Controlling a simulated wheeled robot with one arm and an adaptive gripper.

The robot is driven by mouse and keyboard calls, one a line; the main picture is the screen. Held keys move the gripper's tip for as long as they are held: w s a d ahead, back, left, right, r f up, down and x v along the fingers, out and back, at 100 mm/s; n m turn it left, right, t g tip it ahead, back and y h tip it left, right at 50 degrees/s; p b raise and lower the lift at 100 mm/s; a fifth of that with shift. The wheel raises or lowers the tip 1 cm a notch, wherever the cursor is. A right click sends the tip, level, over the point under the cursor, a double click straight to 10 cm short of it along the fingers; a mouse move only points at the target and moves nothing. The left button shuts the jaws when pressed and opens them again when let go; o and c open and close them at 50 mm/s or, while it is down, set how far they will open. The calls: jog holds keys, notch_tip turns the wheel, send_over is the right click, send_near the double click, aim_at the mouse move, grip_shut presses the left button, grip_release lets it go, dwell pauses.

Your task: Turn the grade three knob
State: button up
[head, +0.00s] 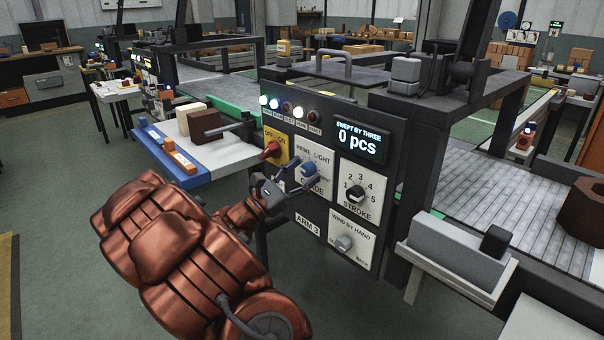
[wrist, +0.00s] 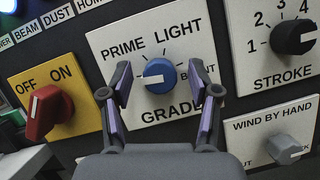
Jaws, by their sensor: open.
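The blue grade knob (wrist: 160,75) sits on a white plate lettered PRIME, LIGHT and GRADE; a third label at the right is partly covered by a finger. The knob's white pointer line lies roughly level, its end toward the left. In the head view the knob (head: 309,169) is on the dark control panel. My gripper (wrist: 159,85) is open, with one finger on each side of the knob and a visible gap to it on both sides. My gripper also shows in front of the panel in the head view (head: 292,181).
A red OFF/ON switch (wrist: 46,110) is left of the grade plate. A black stroke knob (wrist: 294,36) and a grey wind-by-hand knob (wrist: 288,149) are to the right. The display (head: 360,138) reads 0 pcs. A grey block (head: 458,250) stands on a ledge at the right.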

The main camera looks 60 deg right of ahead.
jog(key=shift+c, duration=0.3)
jog(key=c, duration=1.1)
